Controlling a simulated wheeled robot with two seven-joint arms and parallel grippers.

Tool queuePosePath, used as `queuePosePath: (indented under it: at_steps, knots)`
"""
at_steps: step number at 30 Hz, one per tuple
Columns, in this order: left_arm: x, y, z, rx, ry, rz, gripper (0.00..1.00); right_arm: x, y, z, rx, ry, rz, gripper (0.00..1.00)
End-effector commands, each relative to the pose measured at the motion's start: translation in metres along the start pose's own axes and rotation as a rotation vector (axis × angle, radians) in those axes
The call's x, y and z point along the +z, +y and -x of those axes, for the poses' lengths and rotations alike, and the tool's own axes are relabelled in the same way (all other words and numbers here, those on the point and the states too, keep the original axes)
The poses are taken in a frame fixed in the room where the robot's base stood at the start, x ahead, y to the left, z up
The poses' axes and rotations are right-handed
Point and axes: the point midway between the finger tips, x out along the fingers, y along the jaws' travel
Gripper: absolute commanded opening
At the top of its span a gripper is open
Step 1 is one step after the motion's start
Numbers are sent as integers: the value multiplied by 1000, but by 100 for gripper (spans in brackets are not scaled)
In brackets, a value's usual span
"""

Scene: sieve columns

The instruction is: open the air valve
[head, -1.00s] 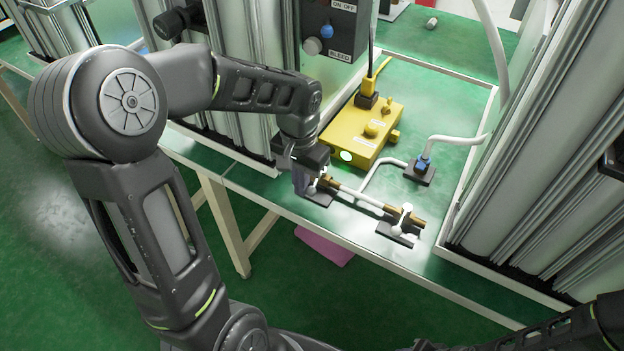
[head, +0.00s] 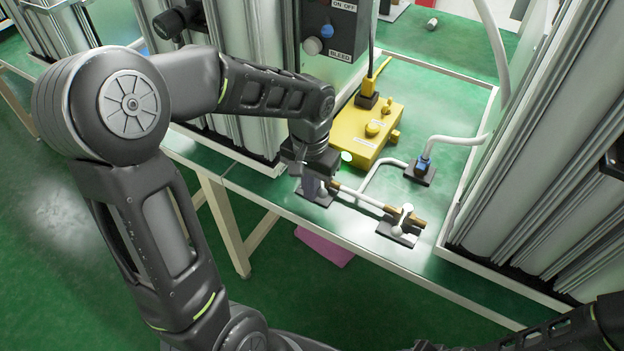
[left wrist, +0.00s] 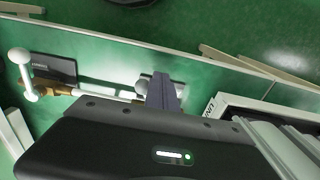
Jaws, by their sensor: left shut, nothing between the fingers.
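A white air pipe (head: 360,199) with brass fittings runs along the bench's front edge between two dark mounting plates. The right-hand valve (head: 407,219) has a white handle standing across the pipe; it also shows in the left wrist view (left wrist: 27,75). My left gripper (head: 311,188) is shut and empty over the left-hand plate (head: 325,199), and mostly hides the fitting there. In the left wrist view its fingers (left wrist: 163,92) are beside a white knob (left wrist: 142,87); I cannot tell whether they touch. My right arm shows at the lower right; its gripper's jaws cannot be made out.
A yellow box (head: 362,135) with knobs and a lit green button stands behind the pipe. A blue connector (head: 424,164) with a white hose is to its right. Tall sieve columns (head: 545,150) flank the work area. The green bench top between them is partly clear.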

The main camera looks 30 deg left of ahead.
Motion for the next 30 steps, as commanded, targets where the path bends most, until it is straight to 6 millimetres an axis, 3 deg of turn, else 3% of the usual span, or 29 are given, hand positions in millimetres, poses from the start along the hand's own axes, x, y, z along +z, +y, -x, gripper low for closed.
queuePosePath:
  at_steps: [22,30]
  knots:
    - [-8,24,0,0,0,-2,0,0,1,-2,0,0,0,36]
    - [-8,25,0,0,0,-1,0,0,1,-2,0,0,0,36]
